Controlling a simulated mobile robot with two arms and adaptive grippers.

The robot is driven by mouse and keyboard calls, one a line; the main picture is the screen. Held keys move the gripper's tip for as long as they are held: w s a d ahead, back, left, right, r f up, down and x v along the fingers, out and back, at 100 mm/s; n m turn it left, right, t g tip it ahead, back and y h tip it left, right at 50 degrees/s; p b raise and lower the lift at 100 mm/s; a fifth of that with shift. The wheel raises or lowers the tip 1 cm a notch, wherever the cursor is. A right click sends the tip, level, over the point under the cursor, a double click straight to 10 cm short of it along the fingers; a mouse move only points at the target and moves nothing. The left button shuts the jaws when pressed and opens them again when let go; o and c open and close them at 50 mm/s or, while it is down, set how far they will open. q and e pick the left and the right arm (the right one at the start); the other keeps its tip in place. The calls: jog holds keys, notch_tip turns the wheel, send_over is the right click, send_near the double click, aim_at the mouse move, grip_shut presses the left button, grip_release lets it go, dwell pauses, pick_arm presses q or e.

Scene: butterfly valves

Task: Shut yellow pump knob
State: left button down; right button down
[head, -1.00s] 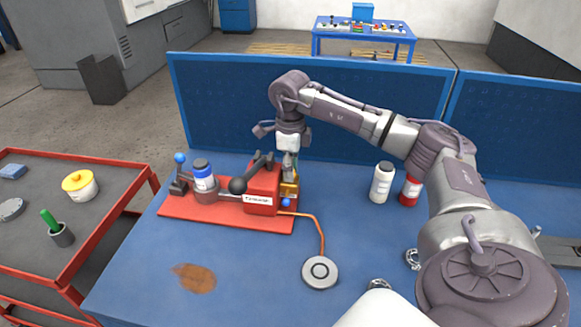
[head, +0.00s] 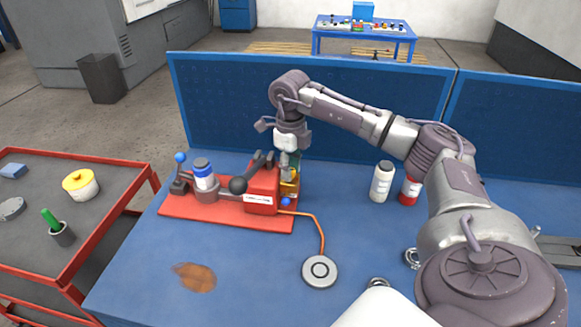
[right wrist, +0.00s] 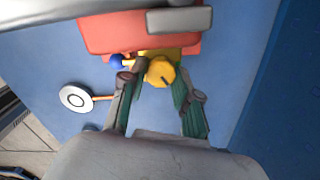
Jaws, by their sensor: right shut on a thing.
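The yellow pump knob (right wrist: 160,72) is round with a dark line on its face, seen from above in the right wrist view. It sits on a yellow valve body at the right end of the red pump (head: 262,188). In the head view the yellow part (head: 290,186) is partly hidden by my gripper. My right gripper (right wrist: 154,84) points down over it, with a green-padded finger on either side, shut on the knob. It also shows in the head view (head: 289,172). My left gripper is out of view.
A blue ball (head: 286,202) is close beside the valve. An orange cable runs to a round grey disc (head: 320,271). A white bottle (head: 381,182) and a red one (head: 410,190) stand to the right. A blue panel (head: 230,105) rises behind. The table's front middle is mostly clear.

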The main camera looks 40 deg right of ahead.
jog(key=c, duration=0.8)
grip_release()
jog(key=shift+c, duration=0.2)
